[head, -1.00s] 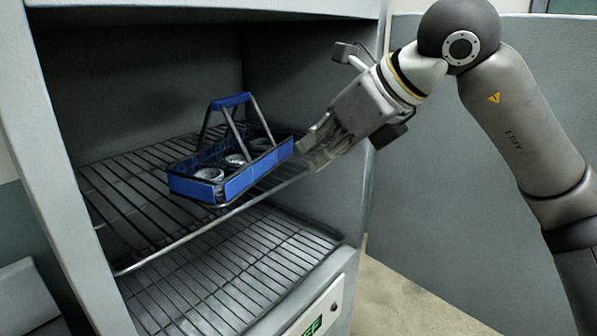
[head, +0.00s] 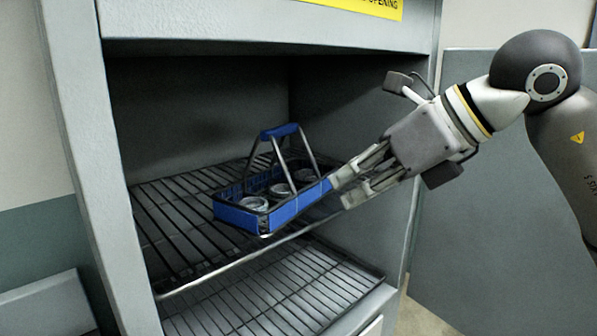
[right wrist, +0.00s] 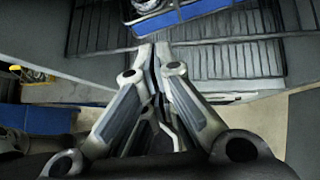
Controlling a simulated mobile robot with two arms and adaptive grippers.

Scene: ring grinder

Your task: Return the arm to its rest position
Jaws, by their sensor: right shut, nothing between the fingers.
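My right gripper (head: 346,188) is at the right of the cabinet opening, in front of the upper rack. Its fingers are shut and empty. They also show shut in the right wrist view (right wrist: 158,52). A blue basket (head: 290,208) with a raised handle and several round metal rings stands upright on the upper wire rack (head: 165,235). In the head view the fingertips overlap the basket's right end; in the right wrist view the basket (right wrist: 185,14) lies beyond them, with a gap. My left gripper is not in view.
The grey cabinet (head: 85,180) has side walls close around the rack and a top frame with a yellow label (head: 365,5). A lower wire rack (head: 270,305) is below. A grey panel (head: 480,250) stands right of the cabinet.

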